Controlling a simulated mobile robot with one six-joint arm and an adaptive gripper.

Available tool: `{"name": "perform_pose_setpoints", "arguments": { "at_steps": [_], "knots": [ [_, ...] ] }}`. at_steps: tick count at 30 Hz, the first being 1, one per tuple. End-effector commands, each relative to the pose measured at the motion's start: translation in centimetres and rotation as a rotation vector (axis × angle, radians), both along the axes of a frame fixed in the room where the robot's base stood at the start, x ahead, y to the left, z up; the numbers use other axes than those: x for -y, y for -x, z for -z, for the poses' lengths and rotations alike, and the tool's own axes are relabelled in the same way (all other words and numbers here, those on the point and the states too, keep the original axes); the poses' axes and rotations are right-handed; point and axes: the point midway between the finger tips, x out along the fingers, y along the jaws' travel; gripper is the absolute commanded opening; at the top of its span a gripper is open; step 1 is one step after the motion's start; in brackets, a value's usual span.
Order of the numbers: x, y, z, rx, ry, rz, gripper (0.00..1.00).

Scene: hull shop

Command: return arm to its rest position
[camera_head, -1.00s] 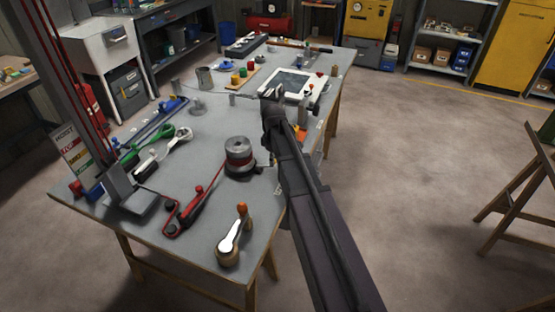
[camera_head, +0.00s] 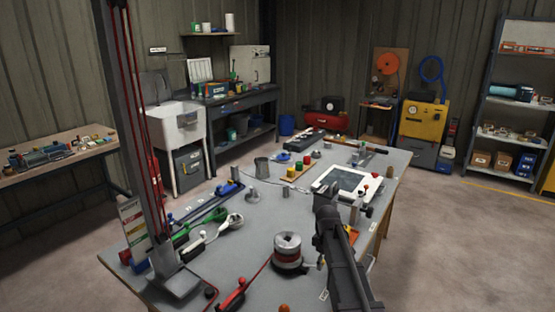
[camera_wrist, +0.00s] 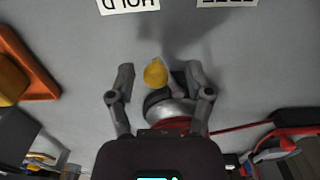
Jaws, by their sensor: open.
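My gripper (camera_head: 326,202) is at the end of my arm, over the right side of the grey workbench (camera_head: 225,265) in the head view. In the wrist view my gripper (camera_wrist: 158,80) has its two fingers spread apart. A rounded yellow piece (camera_wrist: 155,72) shows between them, with gaps on both sides, and does not look gripped. A grey and red spool-like thing (camera_wrist: 172,113) lies partly hidden behind the gripper body. The wrist view looks down on the bench top, where labels show, one reading HOLD (camera_wrist: 128,5) upside down.
A spool (camera_head: 287,250) stands left of my arm. A white-framed panel (camera_head: 347,184), a grey cup (camera_head: 261,167) and green-handled tools (camera_head: 192,233) lie on the bench. A dark hoist column (camera_head: 137,130) rises at left. The floor to the right (camera_head: 460,240) is clear.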

Motion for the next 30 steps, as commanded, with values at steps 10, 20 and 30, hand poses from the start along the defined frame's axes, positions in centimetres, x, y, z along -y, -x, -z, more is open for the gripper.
{"name": "perform_pose_setpoints", "arguments": {
  "at_steps": [10, 20, 30],
  "knots": [
    [-0.3, 7.3, -2.1, 0.003, 0.003, 0.3, 0.66],
    [-1.5, 16.3, -4.3, 0.003, -0.004, 0.735, 0.66],
    [-2.0, 19.4, -4.9, 0.002, -0.007, 0.922, 0.66]
  ]
}}
